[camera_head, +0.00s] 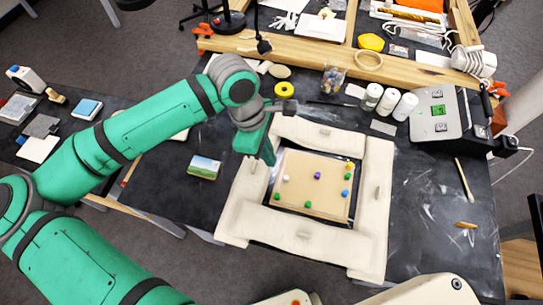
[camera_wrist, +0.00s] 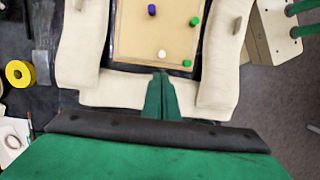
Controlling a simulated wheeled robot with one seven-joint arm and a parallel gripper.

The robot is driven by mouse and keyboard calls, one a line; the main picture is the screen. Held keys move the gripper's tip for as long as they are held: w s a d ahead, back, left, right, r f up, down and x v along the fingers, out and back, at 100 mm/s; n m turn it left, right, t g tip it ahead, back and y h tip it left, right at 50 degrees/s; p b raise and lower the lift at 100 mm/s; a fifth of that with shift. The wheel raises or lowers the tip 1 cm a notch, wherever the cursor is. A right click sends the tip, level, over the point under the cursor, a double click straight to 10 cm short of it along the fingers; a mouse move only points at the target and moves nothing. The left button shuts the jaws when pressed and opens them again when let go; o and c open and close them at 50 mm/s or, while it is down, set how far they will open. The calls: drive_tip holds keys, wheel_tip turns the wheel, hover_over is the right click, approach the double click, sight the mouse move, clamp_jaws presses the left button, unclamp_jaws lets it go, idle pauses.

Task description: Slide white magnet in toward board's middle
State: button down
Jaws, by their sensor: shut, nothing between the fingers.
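A tan board (camera_head: 312,203) lies inside a padded cream frame (camera_head: 375,190) on the dark table. The white magnet (camera_head: 287,178) is near the board's left edge in the head view. In the wrist view the white magnet (camera_wrist: 162,54) is near the board's lower edge, just beyond my fingertips. My gripper (camera_head: 268,160) is shut and empty, at the left side of the frame. In the wrist view its closed fingertips (camera_wrist: 160,74) point toward the white magnet, with a small gap between them. Whether the tips touch the board cannot be told.
Purple (camera_head: 317,175), green (camera_head: 277,196), blue (camera_head: 345,193) and yellow magnets also sit on the board. The padded frame is raised around it. A yellow tape roll (camera_head: 284,89) and white bottles (camera_head: 389,101) stand behind. The board's middle is mostly clear below the purple magnet.

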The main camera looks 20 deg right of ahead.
sight(286, 179)
drive_tip(key=x, duration=0.8)
